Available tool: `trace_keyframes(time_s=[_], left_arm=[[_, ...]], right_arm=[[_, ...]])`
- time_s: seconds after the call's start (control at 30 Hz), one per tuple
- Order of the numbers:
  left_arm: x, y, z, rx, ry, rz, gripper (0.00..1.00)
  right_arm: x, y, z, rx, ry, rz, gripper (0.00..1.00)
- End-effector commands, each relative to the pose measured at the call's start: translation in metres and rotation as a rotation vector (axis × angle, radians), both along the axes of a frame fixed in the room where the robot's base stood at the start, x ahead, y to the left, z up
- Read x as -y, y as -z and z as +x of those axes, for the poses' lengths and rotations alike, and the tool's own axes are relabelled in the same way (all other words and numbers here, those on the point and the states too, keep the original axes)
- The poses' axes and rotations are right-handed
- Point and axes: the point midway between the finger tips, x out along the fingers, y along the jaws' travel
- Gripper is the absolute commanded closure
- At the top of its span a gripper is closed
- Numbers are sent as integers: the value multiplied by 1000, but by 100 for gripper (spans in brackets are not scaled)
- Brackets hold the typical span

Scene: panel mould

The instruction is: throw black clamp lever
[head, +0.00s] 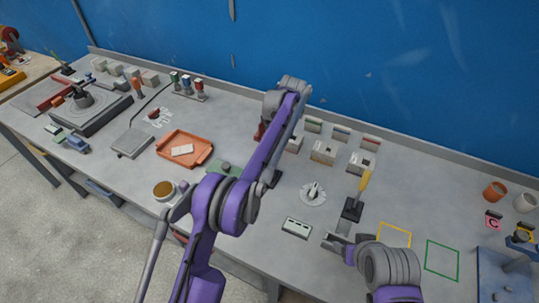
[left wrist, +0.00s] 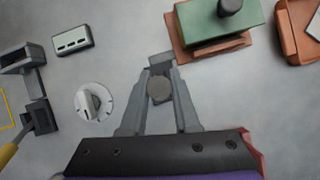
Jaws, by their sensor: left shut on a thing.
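In the left wrist view my left gripper (left wrist: 159,80) is shut on the dark round knob (left wrist: 159,90) of the black clamp lever. A dark block (left wrist: 160,61) sits just beyond the fingertips. In the head view my purple left arm covers most of this spot, and only a dark part (head: 272,178) shows beside it. I cannot tell there how far the lever is tilted. My right gripper (head: 338,240) is low at the right of the head view, in front of a black clamp (head: 352,208) with a yellow handle. Its jaw opening is unclear.
A white dial (head: 313,193) and a pale slotted block (head: 297,228) lie close to the left gripper. A green block (left wrist: 222,25) on a reddish base stands on its other side. An orange tray (head: 204,153) lies farther left. Yellow (head: 394,235) and green (head: 442,260) outlines mark bare bench.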

Motion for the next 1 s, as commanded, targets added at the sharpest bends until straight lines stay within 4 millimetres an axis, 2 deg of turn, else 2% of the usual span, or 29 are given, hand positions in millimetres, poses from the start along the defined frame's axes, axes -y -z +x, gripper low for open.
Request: trace_keyframes(time_s=[0.07,0.1,0.27,0.53,0.67,1.0], left_arm=[[0,0,0,1,0,1,100],[0,0,0,0,0,2,69],[0,0,0,-1,-1,1,40],[0,0,-1,-1,-1,1,40],[0,-9,0,0,-1,0,40],[0,-76,1,2,0,0,40]], right_arm=[[0,0,0,0,0,0,32],[0,0,0,0,0,0,32],[0,0,0,0,0,0,32],[0,0,0,0,0,0,32],[0,-1,1,2,0,0,32],[0,-14,9,18,0,0,32]])
